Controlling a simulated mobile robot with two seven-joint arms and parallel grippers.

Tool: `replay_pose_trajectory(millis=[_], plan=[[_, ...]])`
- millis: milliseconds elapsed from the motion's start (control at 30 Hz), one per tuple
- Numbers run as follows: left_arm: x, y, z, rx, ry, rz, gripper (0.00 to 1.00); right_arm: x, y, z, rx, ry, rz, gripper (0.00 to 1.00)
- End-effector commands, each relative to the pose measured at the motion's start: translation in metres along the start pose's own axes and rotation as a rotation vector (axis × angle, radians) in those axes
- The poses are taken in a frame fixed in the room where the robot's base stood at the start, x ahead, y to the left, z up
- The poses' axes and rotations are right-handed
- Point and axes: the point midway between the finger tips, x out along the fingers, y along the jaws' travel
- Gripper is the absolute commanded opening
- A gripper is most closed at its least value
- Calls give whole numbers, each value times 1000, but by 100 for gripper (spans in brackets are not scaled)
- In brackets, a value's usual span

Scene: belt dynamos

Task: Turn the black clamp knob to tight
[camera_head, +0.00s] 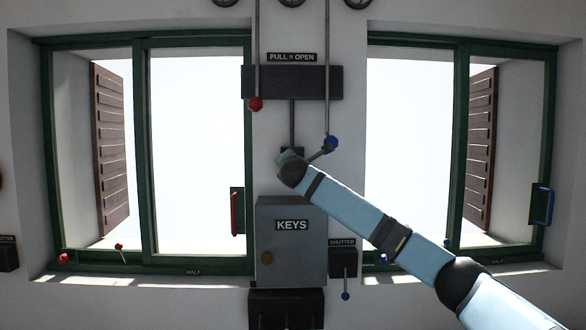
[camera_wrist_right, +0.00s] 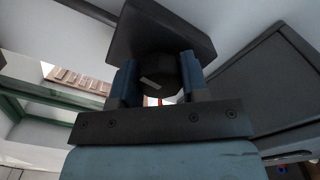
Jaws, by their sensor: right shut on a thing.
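The black clamp knob (camera_wrist_right: 162,70) sits on a dark block (camera_wrist_right: 150,28) in the right wrist view. It has a short pale mark on its face. My right gripper (camera_wrist_right: 156,76) has its two blue fingers on either side of the knob and is shut on it. In the head view my right arm comes in from the lower right and ends at a small dark bracket (camera_head: 292,151) above the key box. The arm's end hides the knob and fingers there. My left gripper is in neither view.
The grey key box (camera_head: 291,245) is just below my wrist. A blue-ended lever (camera_head: 331,143) hangs close to my wrist, and a red-ended one (camera_head: 255,104) hangs to the left. A shutter switch box (camera_head: 343,262) is under my forearm. Green-framed windows flank the wall.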

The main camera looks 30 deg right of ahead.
Motion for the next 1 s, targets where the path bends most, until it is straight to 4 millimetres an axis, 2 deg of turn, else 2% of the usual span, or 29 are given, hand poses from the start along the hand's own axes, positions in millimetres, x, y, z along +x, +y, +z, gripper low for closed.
replay_pose_trajectory(millis=[200, 1000], plan=[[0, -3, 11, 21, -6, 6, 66, 0, -2, -3, 196, 2, -1, 18], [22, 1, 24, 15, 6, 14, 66, 0, -2, -4, 957, 3, -1, 18]])
